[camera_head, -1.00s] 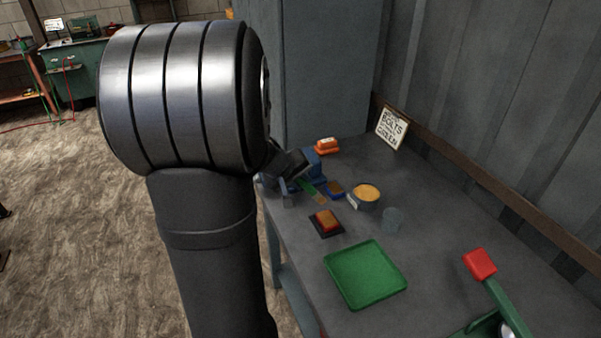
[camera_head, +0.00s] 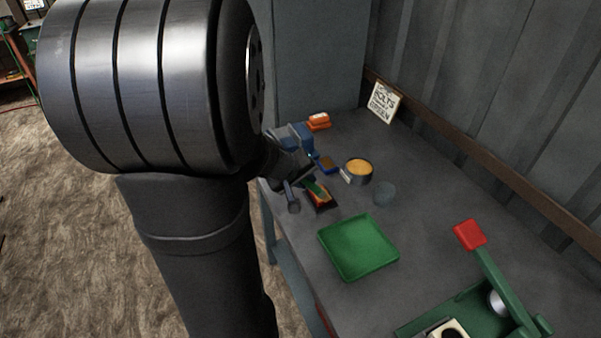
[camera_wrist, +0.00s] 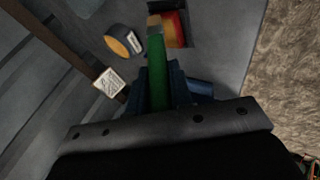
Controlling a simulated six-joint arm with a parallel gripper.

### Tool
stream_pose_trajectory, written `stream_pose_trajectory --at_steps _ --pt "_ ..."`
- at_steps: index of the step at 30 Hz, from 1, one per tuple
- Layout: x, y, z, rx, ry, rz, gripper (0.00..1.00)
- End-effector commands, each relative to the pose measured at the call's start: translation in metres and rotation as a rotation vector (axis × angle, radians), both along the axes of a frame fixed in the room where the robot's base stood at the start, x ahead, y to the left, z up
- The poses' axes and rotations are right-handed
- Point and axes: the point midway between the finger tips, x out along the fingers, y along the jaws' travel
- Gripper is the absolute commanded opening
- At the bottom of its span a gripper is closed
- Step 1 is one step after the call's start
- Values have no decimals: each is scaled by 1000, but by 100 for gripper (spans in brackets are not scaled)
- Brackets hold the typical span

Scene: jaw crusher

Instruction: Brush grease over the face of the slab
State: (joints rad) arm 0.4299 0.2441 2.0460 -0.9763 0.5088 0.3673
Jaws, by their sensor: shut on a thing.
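My gripper (camera_wrist: 158,78) is shut on the green handle of a brush (camera_wrist: 157,60). The brush's pale tip (camera_wrist: 154,21) lies over the left edge of the slab in the wrist view; I cannot tell whether it touches. The slab (camera_wrist: 175,28) shows red and orange-yellow areas and sits on a dark base.
An empty green tray (camera_head: 358,247) lies in front. A clear cup (camera_head: 384,194) stands near the tin. The green crusher with a red-ended lever (camera_head: 470,235) is at right front.

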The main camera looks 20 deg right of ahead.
Motion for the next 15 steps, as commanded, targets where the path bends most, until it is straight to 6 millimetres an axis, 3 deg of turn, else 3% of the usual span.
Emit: stream_pose_trajectory --at_steps 15 --pt "50 0 0 1 -1 2 0"
